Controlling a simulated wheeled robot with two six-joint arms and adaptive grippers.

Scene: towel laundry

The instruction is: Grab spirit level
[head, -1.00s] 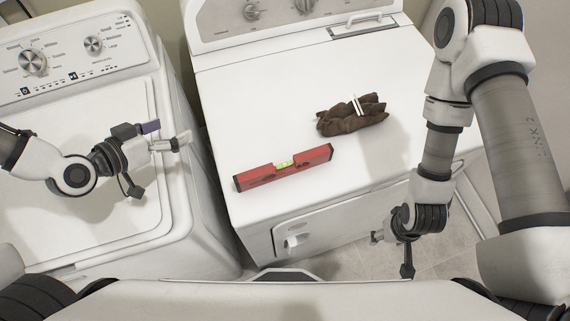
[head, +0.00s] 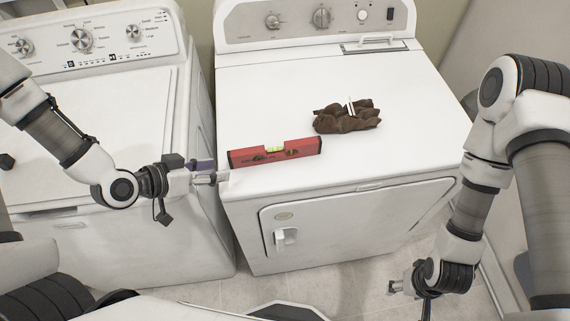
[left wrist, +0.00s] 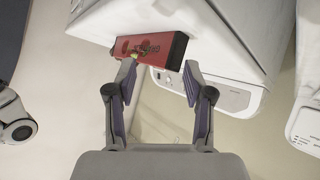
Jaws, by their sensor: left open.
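The red spirit level (head: 292,150) with black ends and a yellow-green vial lies on top of the dryer (head: 400,90), near its front left edge. My left gripper (head: 222,177) is open and empty, just left of and slightly in front of the level's left end. In the left wrist view the level (left wrist: 147,47) reaches from above toward the gap between the open fingers (left wrist: 158,75), its black end nearest. I cannot tell whether a finger touches it. My right gripper (head: 398,287) hangs low in front of the dryer, away from the level; its finger opening is too small to tell.
A crumpled brown cloth bundle (head: 345,122) with a white band lies on the dryer, right of the level. A washer (head: 95,120) stands to the left, with a narrow gap between the machines.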

